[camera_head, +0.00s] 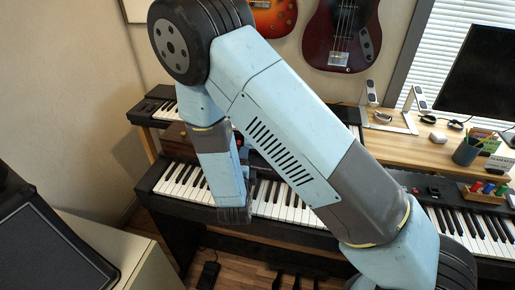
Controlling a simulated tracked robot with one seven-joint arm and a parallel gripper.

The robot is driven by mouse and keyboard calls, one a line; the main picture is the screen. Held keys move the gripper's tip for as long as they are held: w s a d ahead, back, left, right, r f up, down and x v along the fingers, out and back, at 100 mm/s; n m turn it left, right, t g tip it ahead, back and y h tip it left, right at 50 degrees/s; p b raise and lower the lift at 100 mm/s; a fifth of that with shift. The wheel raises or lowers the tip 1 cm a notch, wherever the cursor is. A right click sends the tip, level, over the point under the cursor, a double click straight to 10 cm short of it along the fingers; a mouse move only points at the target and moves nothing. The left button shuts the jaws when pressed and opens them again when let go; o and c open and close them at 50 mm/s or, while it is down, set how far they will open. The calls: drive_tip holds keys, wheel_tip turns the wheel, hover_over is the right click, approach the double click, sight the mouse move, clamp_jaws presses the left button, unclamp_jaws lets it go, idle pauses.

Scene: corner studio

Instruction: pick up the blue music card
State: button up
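I cannot make out the blue music card for certain. A small dark blue patch (256,160) shows in the gap between my two arm links, above the piano keys, and most of it is hidden. My arm comes up from the lower right, bends at the top and hangs down over the keyboard. The end with my gripper (235,214) is low in front of the white keys of the near piano (180,184). Its fingers are not clear, and I cannot tell whether they hold anything.
A second keyboard (158,106) stands behind on the left. A wooden desk (395,146) at right holds a pen cup (467,151), stands and a monitor (480,70). Guitars (341,35) hang on the wall. A black speaker (45,240) is at lower left.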

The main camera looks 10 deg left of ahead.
approach(246, 141)
drive_tip(key=shift+w+d+f, duration=0.1)
drive_tip(key=shift+w+d, duration=0.05)
drive_tip(key=shift+w, duration=0.45)
drive_tip(key=shift+w+d+f, duration=0.1)
drive_tip(key=shift+w+d, duration=0.05)
drive_tip(key=shift+w, duration=0.4)
drive_tip(key=shift+w+a+f, duration=0.1)
drive_tip(key=shift+w+a, duration=0.1)
drive_tip(key=shift+w, duration=0.7)
drive_tip(key=shift+w+a+f, duration=0.15)
drive_tip(key=shift+w, duration=0.8)
drive_tip(key=shift+w+a+f, duration=0.1)
drive_tip(key=shift+w+a, duration=0.1)
drive_tip(key=shift+w, duration=0.7)
drive_tip(key=c, duration=0.7)
